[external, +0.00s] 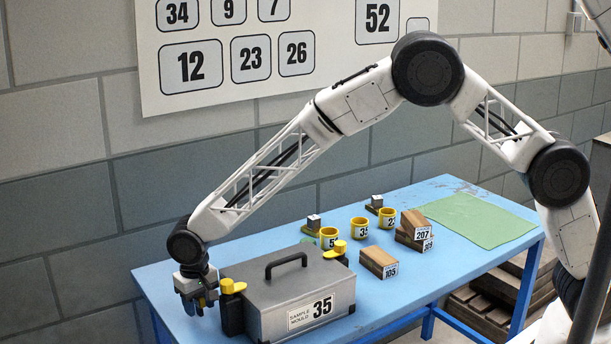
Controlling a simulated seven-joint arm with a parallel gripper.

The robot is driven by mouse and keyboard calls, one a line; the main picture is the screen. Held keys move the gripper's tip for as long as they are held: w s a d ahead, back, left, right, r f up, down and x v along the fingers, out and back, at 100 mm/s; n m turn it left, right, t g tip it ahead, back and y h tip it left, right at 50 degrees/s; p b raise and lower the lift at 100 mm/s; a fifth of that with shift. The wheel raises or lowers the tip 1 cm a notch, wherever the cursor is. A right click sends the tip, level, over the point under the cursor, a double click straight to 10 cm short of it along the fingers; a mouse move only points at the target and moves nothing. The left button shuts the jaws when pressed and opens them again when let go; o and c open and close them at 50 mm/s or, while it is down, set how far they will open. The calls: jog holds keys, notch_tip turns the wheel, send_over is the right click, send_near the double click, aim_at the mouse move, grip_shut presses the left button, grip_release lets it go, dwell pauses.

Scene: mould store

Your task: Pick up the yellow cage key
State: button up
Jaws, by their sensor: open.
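My gripper (197,309) is at the left end of the blue table, pointing down and low over the tabletop. It is open, just left of the grey sample mould case (302,287) labelled 35. A yellow knob-like piece (232,287) sits on a black post at the case's left end, close to the right of my gripper. A similar yellow piece (338,248) is at the case's far right corner. I cannot tell for sure which yellow piece is the cage key.
Yellow numbered cups (359,228) stand behind the case. Brown numbered blocks (379,262) lie to its right, with more stacked blocks (416,225) behind them. A green mat (466,218) covers the table's right end. Bare blue table (168,277) lies left of my gripper.

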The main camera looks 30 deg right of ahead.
dwell(0.5)
grip_shut()
jog(key=shift+r, duration=0.1)
jog(key=shift+r, duration=4.95)
